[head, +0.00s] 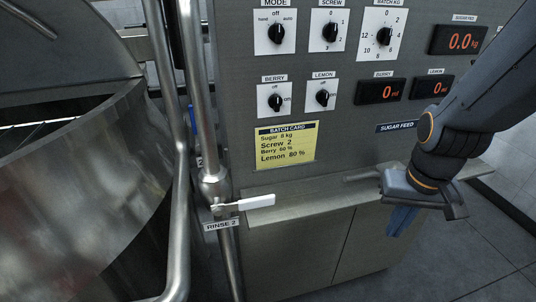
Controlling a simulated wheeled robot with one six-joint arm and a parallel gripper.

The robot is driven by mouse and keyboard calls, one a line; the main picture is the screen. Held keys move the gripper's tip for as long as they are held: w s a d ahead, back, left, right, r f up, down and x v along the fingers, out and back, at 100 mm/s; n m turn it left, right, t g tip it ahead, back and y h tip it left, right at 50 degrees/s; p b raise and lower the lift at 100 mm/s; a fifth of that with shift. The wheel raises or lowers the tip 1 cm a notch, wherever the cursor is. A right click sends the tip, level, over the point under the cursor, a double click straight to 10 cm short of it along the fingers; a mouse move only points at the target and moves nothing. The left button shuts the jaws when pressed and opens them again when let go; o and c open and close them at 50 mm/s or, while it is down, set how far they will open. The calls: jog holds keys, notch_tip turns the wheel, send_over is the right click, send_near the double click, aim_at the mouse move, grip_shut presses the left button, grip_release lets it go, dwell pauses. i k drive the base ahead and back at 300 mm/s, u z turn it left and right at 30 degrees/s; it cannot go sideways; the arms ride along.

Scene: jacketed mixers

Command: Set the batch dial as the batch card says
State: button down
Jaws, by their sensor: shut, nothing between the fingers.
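The batch dial (384,37), a black knob on a white plate labelled BATCH KG, is at the top of the grey panel. Its scale starts at 0 at the top and runs clockwise through 8 near the bottom to 12 at the left. Its pointer seems to be near 0, but it is too small to be sure. The yellow batch card (286,145) reads Sugar 8 kg, Screw 2, with Berry and Lemon percentages; Lemon looks like 80 %. My gripper (402,222) is shut and empty, pointing down at the lower right, well below the dial and apart from the panel face.
The sugar feed display (459,40) reads 0.0 kg. A ledge (300,200) juts below the card. A white-handled rinse valve (245,203), pipes and a steel vessel (90,200) fill the left.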

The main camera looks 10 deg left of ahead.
aim_at(384, 36)
jog(key=k, duration=0.15)
jog(key=u, duration=0.85)
jog(key=i, duration=0.5)
jog(key=z, duration=0.05)
jog(key=k, duration=0.95)
jog(key=z, duration=0.75)
jog(key=i, duration=0.2)
jog(key=z, duration=0.85)
